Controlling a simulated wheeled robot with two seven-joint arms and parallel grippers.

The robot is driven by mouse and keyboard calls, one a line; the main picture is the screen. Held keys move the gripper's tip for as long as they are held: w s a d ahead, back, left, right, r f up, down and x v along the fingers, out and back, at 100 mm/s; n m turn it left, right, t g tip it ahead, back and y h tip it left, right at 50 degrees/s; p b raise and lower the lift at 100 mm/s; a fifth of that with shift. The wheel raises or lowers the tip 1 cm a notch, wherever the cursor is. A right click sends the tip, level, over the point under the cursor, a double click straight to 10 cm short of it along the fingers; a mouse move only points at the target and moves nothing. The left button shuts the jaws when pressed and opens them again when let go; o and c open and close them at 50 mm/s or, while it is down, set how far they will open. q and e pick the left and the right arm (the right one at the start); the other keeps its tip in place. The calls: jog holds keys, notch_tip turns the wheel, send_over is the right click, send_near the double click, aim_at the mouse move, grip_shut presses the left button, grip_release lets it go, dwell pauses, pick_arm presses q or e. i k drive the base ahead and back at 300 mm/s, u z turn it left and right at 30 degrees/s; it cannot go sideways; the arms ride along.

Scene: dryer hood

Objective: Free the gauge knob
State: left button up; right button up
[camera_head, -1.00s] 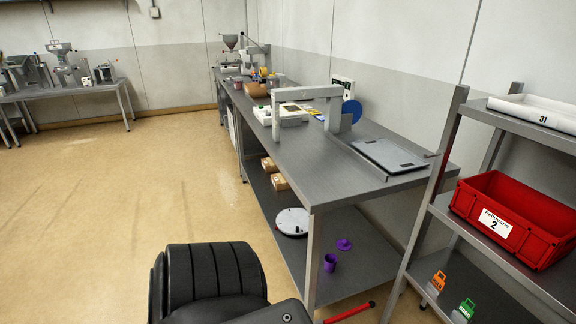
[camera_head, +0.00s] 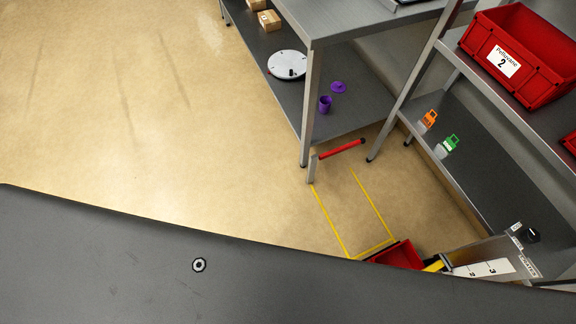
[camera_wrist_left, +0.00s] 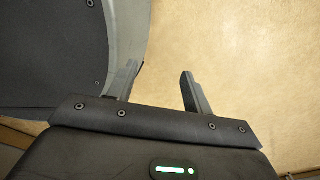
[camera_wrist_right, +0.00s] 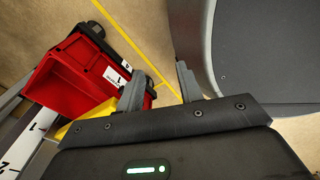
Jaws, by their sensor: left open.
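My left gripper (camera_wrist_left: 158,78) is open and empty in the left wrist view, over bare floor beside my own body. My right gripper (camera_wrist_right: 160,88) looks open and empty in the right wrist view. A red bin (camera_wrist_right: 75,78) on the floor lies beyond its fingers, apart from them. Neither gripper shows in the head view.
A steel workbench (camera_head: 350,24) stands at the top, with a purple cup (camera_head: 325,103) and a white disc (camera_head: 287,64) on its lower shelf. A shelf rack at right holds a red crate (camera_head: 520,55). A red bar (camera_head: 341,148) sticks out near the bench leg. Open floor lies left.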

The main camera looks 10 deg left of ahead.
aim_at(531, 235)
jog(key=z, duration=2.4)
jog(key=k, duration=1.1)
jog(key=z, duration=1.35)
jog(key=i, duration=0.9)
jog(key=u, duration=0.4)
jog(key=i, duration=0.75)
jog(key=u, duration=0.7)
